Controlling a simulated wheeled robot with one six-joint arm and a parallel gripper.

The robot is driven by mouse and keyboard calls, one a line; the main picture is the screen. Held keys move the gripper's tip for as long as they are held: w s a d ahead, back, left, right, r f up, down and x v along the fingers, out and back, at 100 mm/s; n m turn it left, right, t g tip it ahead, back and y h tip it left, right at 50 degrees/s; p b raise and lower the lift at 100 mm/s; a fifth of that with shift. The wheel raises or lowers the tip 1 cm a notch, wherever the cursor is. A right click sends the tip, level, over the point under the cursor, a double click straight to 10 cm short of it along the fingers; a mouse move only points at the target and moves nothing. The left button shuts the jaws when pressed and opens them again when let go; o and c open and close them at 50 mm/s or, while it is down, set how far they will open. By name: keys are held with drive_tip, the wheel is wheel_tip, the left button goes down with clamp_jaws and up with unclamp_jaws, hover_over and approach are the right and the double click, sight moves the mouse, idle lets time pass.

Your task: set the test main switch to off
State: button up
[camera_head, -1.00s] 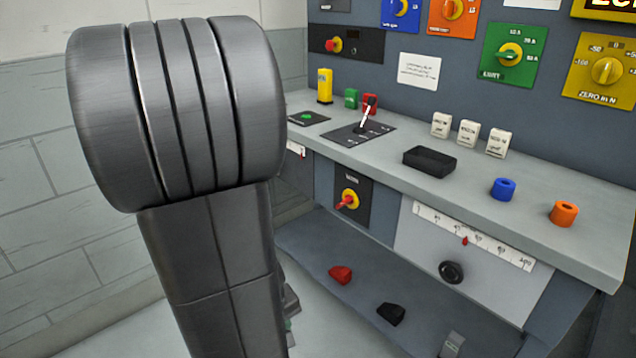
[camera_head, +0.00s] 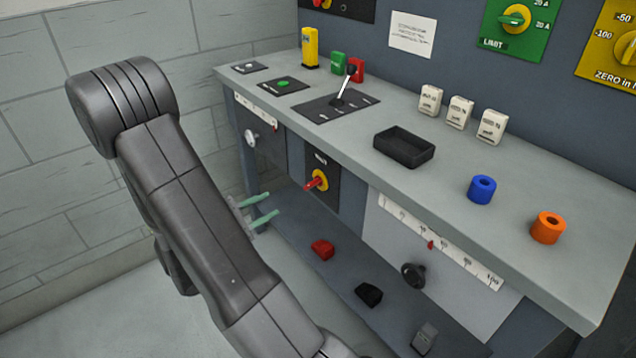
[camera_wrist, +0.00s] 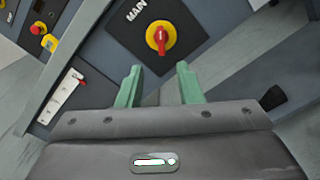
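The rotary switch (camera_head: 317,181) has a red handle on a yellow round base, on a dark plate in the bench front below the worktop. In the wrist view the same switch (camera_wrist: 159,37) sits beyond the fingertips, and its plate reads "MAIN". The red handle points down-left in the head view. My gripper (camera_head: 264,212) has two green fingers and is left of and a little below the switch, apart from it. In the wrist view my gripper (camera_wrist: 160,78) is open, with nothing between the fingers.
A black knob (camera_head: 413,275) and a scale (camera_head: 440,240) are to the right. A red block (camera_head: 322,249) and a black block (camera_head: 369,294) lie on the lower shelf. The worktop (camera_head: 400,190) overhangs the switch and carries a lever plate (camera_head: 325,110) and a black tray (camera_head: 404,158).

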sight(307, 187)
drive_tip(key=b+x, duration=0.1)
drive_tip(key=x, duration=1.2)
drive_tip(key=shift+d, duration=0.1)
clamp_jaws()
